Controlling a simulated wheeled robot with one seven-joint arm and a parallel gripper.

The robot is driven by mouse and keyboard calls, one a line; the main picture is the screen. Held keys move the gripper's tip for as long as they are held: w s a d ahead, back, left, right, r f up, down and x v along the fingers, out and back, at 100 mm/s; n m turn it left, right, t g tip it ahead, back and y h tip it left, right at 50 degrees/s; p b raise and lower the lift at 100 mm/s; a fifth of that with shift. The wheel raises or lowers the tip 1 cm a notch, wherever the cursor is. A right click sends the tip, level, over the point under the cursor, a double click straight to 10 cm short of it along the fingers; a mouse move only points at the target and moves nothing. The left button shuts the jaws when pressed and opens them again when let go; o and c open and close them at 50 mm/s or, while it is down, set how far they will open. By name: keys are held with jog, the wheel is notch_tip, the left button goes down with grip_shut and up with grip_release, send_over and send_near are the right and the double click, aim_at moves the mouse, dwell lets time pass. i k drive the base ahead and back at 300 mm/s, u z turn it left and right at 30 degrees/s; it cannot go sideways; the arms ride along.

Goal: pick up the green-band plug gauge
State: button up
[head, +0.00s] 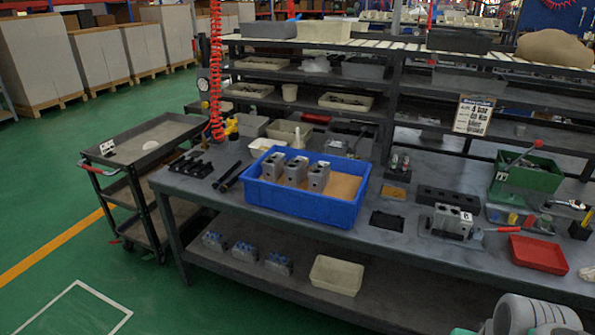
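Small upright pieces (399,163) stand close together near the back of the grey workbench (378,243), right of the blue bin. They look like plug gauges, but they are too small for me to tell which one carries a green band. An orange-brown block (394,192) lies just in front of them. My gripper is not in view. Only a rounded grey-white part of my arm shows at the bottom right, well in front of the bench.
A blue bin (303,210) holds several grey valve blocks. Another block (453,221) sits in a fixture, with a red tray (538,255) and green bin (527,172) to its right. A dark cart (148,146) stands left. Green floor is open at lower left.

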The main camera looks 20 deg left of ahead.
aim_at(395, 156)
jog(key=u, duration=0.85)
jog(key=i, duration=1.75)
jog(key=z, duration=0.85)
